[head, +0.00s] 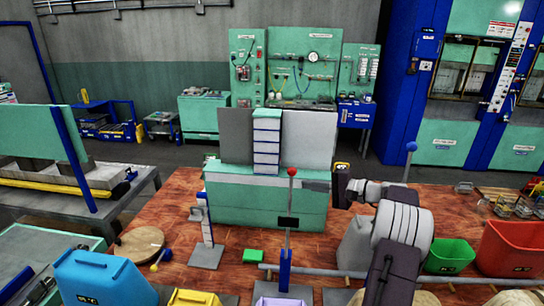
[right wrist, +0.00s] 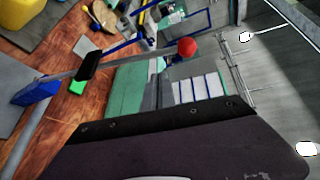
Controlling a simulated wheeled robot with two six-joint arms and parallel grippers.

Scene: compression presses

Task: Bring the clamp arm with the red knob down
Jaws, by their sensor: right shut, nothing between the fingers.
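The red knob (head: 292,172) tops an upright clamp arm (head: 287,240) with a black piece partway up, rising from a blue base (head: 285,270) in the head view. In the right wrist view the red knob (right wrist: 187,47) shows above the middle, with its shaft running left to the blue base (right wrist: 36,88). My right gripper (head: 308,185) is shut and empty. Its fingers point left, close to the shaft just below the knob in the head view; I cannot tell whether they touch it. My left gripper is not in view.
A blue knob (head: 411,147) stands behind my right arm, and a yellow knob (head: 155,267) is at left. A green press block (head: 265,205) stands behind the red-knob arm. Green (head: 450,256) and red (head: 512,250) bins are at right. A small green block (head: 252,256) lies on the wooden top.

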